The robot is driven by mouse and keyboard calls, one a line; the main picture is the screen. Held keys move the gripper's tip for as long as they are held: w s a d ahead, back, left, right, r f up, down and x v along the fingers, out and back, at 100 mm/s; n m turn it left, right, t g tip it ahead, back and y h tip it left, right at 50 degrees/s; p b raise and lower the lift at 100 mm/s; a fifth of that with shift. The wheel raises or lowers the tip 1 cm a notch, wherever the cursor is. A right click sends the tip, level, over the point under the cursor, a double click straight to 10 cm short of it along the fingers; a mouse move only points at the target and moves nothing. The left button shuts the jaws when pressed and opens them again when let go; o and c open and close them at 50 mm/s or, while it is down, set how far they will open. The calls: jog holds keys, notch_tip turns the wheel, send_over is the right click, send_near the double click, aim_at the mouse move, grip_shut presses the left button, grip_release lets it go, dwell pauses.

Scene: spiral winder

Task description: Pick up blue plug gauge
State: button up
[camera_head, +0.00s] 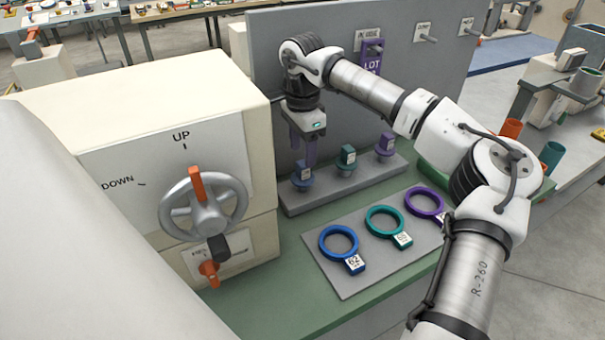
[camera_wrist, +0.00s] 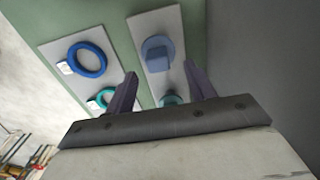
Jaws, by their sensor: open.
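The blue plug gauge (camera_head: 302,176) stands at the left end of a grey rack (camera_head: 340,190), with a handle that carries a pale label. In the wrist view the blue plug gauge (camera_wrist: 158,52) shows just beyond the gap between the fingertips. My gripper (camera_head: 304,158) points down directly over it. In the wrist view my gripper (camera_wrist: 160,76) has its two dark fingers apart, with nothing held between them. The head view does not clearly show whether the fingers touch the gauge's handle.
A teal plug gauge (camera_head: 346,160) and a purple one (camera_head: 385,147) stand to the right on the rack. Blue (camera_head: 338,243), teal (camera_head: 384,222) and purple (camera_head: 424,203) rings lie on a grey mat in front. A grey panel (camera_head: 270,60) rises behind; a handwheel machine (camera_head: 140,90) stands left.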

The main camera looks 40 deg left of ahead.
aim_at(302, 163)
jog(key=shift+s+d+f+p, duration=0.1)
jog(key=shift+f+p, duration=1)
jog(key=shift+f, duration=1.6)
jog(key=c, duration=1.1)
jog(key=shift+r, duration=0.1)
